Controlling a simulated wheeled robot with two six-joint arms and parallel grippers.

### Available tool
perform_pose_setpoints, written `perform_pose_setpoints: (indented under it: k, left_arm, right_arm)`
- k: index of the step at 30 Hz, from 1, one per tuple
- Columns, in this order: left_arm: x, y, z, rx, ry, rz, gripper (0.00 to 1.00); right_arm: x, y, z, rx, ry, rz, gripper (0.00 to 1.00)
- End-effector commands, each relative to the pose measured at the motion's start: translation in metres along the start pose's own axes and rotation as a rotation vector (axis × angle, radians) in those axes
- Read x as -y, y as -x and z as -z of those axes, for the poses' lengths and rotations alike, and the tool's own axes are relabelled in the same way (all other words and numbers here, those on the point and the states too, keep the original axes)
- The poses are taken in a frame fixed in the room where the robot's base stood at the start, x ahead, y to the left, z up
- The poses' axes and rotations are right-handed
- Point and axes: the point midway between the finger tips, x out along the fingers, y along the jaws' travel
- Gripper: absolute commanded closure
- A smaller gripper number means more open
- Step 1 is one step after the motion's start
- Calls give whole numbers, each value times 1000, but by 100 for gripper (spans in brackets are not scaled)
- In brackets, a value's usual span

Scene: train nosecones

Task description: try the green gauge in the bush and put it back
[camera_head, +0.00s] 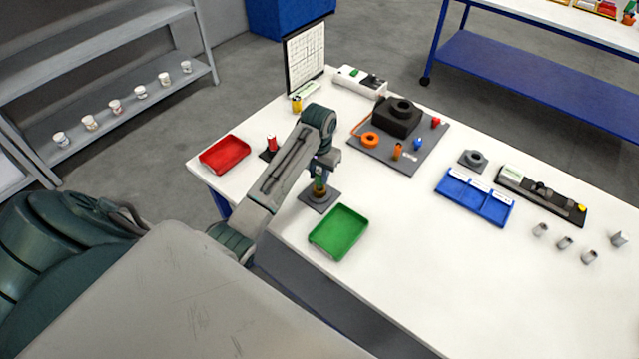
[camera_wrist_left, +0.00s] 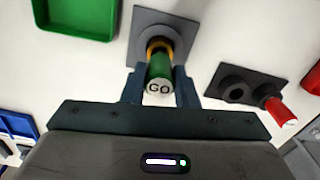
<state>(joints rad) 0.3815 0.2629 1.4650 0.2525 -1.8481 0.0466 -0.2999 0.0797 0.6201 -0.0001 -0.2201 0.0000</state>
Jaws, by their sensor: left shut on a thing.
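The green gauge (camera_wrist_left: 158,72), its end marked GO, is between the two fingers of my left gripper (camera_wrist_left: 160,84), which is shut on it. The brass-coloured bush (camera_wrist_left: 157,45) stands on a grey square plate (camera_wrist_left: 178,20). The gauge's far end meets the bush's ring; how deep it sits is hidden. In the head view my left gripper (camera_head: 322,172) is above the bush (camera_head: 319,192) on its plate (camera_head: 312,204). The gauge stand (camera_wrist_left: 232,84) has one empty socket and the red gauge (camera_wrist_left: 284,113) in the other. My right gripper is not in view.
A green tray (camera_head: 338,232) lies close in front of the plate. A red tray (camera_head: 225,154) is at the left table edge. A dark board with a black block (camera_head: 398,118) stands behind. A blue divided tray (camera_head: 475,198) is to the right, with clear white table between.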

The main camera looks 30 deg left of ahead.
Motion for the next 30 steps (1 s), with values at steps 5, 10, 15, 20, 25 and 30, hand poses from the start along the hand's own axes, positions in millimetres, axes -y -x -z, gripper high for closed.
perform_pose_setpoints:
  k: [5, 10, 15, 20, 25, 30]
  left_arm:
    - [0, 10, 0, -1, 0, 0, 97]
    - [0, 18, 0, -1, 0, 0, 97]
    - [0, 26, 0, 0, 0, 0, 97]
    - [0, 34, 0, -1, 0, 0, 97]
    - [0, 43, 0, -1, 1, 0, 97]
    - [0, 50, 0, -1, 1, 0, 97]
  right_arm:
    - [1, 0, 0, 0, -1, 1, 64]
    - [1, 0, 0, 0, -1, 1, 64]
    - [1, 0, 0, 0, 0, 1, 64]
    - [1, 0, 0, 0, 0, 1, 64]
    - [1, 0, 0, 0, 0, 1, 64]
    - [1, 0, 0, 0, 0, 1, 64]
